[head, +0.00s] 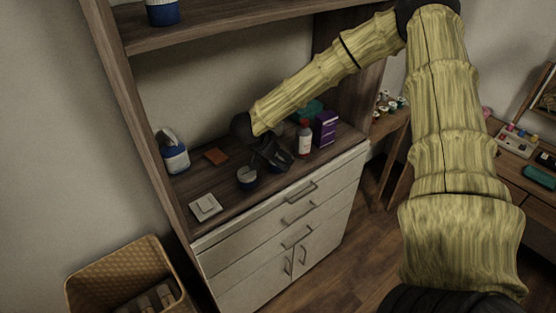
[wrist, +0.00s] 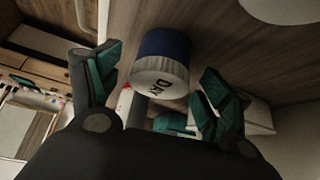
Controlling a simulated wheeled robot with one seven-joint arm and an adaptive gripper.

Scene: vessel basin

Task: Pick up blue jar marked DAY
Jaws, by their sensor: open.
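In the wrist view, a jar (wrist: 160,62) with a dark blue part and a whitish part bearing the word DAY shows ahead of my gripper (wrist: 159,78). The two teal-padded fingers are spread wide, one on each side of the jar in the picture. No grip on it shows, and I cannot tell how deep between the fingers it sits. In the head view, my gripper (head: 270,156) is low over the cabinet counter. A small dark blue and white jar (head: 247,179) stands just beside it, probably the same jar; its marking is not readable there.
On the cabinet counter (head: 228,188), a white and blue container (head: 174,155) stands left, with a brown block (head: 216,156) and white square (head: 205,207) nearby. A red-capped bottle (head: 304,138) and purple box (head: 325,128) stand right. An upper shelf (head: 215,27) overhangs the counter.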

